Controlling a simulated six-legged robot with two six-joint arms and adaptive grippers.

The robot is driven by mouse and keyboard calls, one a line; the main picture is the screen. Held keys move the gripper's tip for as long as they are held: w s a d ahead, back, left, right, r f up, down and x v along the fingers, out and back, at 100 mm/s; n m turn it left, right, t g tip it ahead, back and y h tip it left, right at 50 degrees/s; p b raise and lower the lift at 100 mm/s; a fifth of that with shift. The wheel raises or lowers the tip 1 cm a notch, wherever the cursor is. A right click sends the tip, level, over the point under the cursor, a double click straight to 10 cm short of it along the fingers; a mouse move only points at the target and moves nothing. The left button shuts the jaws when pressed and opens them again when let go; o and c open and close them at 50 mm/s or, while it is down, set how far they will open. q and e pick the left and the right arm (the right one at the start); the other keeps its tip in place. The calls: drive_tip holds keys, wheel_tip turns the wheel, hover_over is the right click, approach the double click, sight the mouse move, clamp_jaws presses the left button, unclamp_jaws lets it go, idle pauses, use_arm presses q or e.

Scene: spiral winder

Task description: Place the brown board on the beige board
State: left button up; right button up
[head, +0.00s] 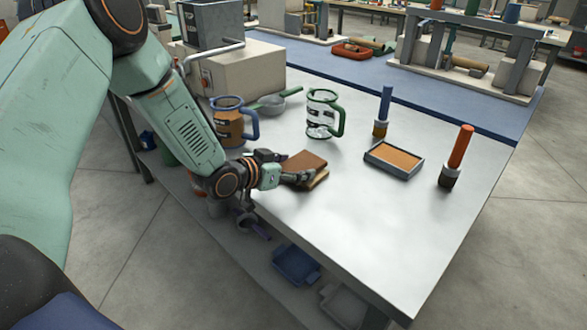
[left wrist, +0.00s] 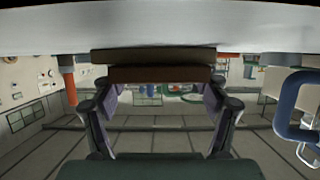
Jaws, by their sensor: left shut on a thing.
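The brown board (head: 306,160) is at the front left part of the white table. A beige board (head: 318,181) shows below it, with its edge at the lower right; much of it is covered. My left gripper (head: 290,177) is at the near left side of the boards, shut on the brown board. In the left wrist view, which is upside down, the brown board (left wrist: 160,74) spans between the fingers. The beige board (left wrist: 150,56) is beyond it, close to the tabletop. I cannot tell whether the boards touch. My right gripper is in neither view.
On the white table (head: 350,215) stand a brown-filled jug (head: 232,125), a clear green-handled jug (head: 321,115), a framed tray (head: 392,173), a blue-handled tool (head: 385,105) and an orange-handled tool (head: 460,148). The table's front right is clear.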

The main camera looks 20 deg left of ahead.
use_arm(q)
drive_tip(key=shift+s+d, duration=0.2)
drive_tip(key=shift+d, duration=0.1)
drive_tip(key=o, duration=0.8)
drive_tip(key=shift+o, duration=1.4)
drive_tip(key=shift+w+a+f, duration=0.1)
drive_tip(key=shift+a+f, duration=0.05)
drive_tip(key=shift+a, duration=0.05)
drive_tip(key=shift+o, duration=0.7)
drive_tip(key=shift+d, duration=0.15)
